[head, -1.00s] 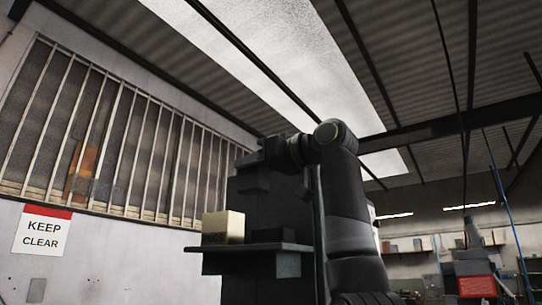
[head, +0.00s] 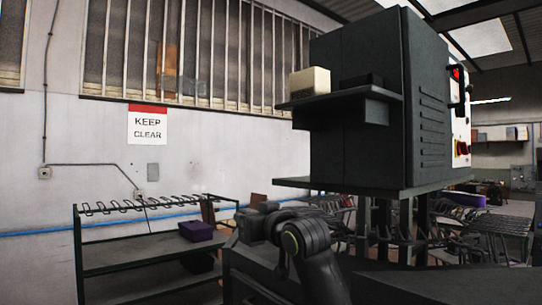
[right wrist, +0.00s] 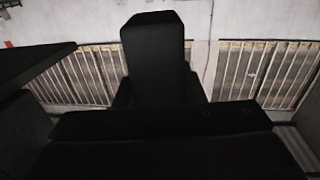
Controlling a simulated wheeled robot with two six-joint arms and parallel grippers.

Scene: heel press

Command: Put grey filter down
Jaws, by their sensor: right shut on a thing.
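In the right wrist view a dark block (right wrist: 153,50), which I take to be the grey filter, stands out from my right gripper (right wrist: 158,95). That gripper is shut on it; the picture is too dark to show its colour or the fingertips clearly. In the head view one of my dark arms rises from the bottom middle, in front of the machine; no gripper fingers can be made out there. My left gripper is not in view.
A tall dark machine (head: 365,140) has a side shelf (head: 335,97) holding a cream block (head: 310,82) and a dark block (head: 361,81). A green-framed rack (head: 130,265) with a purple bin (head: 196,231) stands at lower left. A KEEP CLEAR sign (head: 147,125) hangs on the wall.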

